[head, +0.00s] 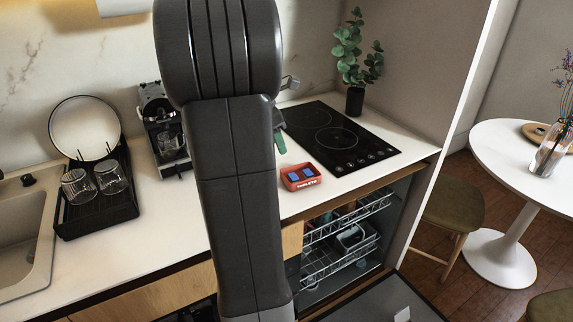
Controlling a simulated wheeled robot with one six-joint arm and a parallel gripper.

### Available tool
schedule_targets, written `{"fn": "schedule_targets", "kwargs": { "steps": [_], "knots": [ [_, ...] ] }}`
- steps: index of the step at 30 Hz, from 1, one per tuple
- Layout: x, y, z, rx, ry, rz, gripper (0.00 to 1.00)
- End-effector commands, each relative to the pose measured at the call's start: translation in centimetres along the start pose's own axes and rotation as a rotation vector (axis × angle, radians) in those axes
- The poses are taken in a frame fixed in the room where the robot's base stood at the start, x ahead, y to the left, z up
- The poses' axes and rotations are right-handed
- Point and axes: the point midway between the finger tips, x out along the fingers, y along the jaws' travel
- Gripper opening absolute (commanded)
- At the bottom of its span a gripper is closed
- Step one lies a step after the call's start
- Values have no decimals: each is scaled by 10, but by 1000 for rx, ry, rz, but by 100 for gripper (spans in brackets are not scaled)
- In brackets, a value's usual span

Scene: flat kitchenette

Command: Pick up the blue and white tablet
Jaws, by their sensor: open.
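A small red open box (301,184) with white lettering on its front stands on the white countertop, just in front of the black cooktop. Blue tablets (293,177) show inside it; any white part on them is too small to make out. My own dark grey arm rises through the middle of the view, left of the box. My gripper cannot be made out; the arm hides the area behind it.
A green item (280,143) shows beside my arm, partly hidden. The cooktop (337,138) and a potted plant (355,98) are behind the box. Below the counter, a dishwasher with wire racks (325,262) stands open. A coffee machine (160,120) and dish rack (97,208) are left.

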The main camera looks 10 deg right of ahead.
Motion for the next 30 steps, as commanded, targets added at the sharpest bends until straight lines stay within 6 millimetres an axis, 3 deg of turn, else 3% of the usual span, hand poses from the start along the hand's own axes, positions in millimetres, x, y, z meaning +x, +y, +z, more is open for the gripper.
{"fn": "schedule_targets", "kwargs": {
  "steps": [9, 30],
  "knots": [
    [62, -1, 0, 2, 2, -4, 44],
    [133, 0, 8, 3, 2, -1, 44]
  ]
}}
